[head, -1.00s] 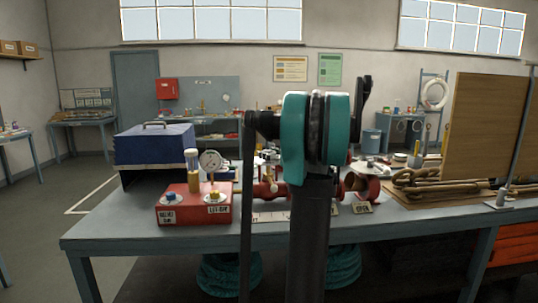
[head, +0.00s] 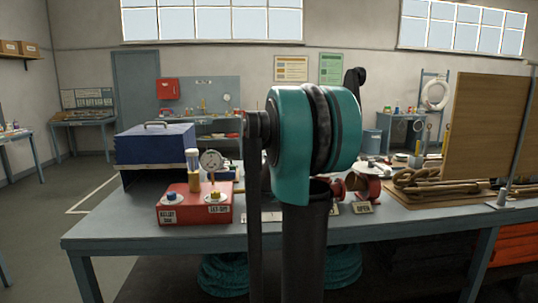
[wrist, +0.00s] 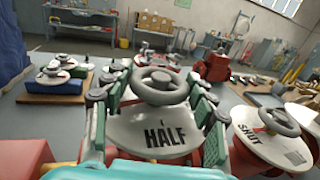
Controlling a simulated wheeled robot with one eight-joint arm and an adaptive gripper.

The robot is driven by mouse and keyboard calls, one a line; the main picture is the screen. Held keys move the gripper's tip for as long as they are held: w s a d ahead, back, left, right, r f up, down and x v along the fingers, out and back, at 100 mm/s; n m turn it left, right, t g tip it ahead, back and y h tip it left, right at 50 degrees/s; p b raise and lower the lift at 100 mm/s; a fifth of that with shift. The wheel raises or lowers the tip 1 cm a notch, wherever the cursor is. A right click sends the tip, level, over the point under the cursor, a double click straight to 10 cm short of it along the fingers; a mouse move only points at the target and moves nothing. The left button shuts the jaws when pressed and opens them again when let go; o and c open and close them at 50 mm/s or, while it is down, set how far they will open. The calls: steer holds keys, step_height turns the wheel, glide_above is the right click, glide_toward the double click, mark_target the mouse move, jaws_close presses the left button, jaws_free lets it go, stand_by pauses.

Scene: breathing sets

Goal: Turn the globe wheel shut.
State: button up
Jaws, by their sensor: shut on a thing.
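In the wrist view, a grey handwheel (wrist: 162,85) stands over a round pale plate (wrist: 140,133) marked HALF, with a small pointer mark above the word. My gripper (wrist: 155,100) has its green and grey fingers on the left and right sides of this wheel, closed on its rim. To the right, a second grey handwheel (wrist: 279,121) stands over a plate (wrist: 262,138) marked SHUT, on a red body. In the head view my own arm hides my gripper and the held wheel. A red flanged fitting (head: 366,187) shows right of the arm, behind an OPEN label (head: 362,208).
Rope (head: 430,180) and a wooden panel (head: 486,125) are at right. Several smaller wheel sets stand behind in the wrist view.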

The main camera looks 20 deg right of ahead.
steer(key=shift+w+a+m+g+h, duration=0.1)
steer(key=shift+m+g+h, duration=1.7)
steer(key=shift+h, duration=0.4)
steer(key=o, duration=1.2)
steer(key=shift+c, duration=0.2)
steer(key=v, duration=1.2)
steer(key=shift+w, duration=0.1)
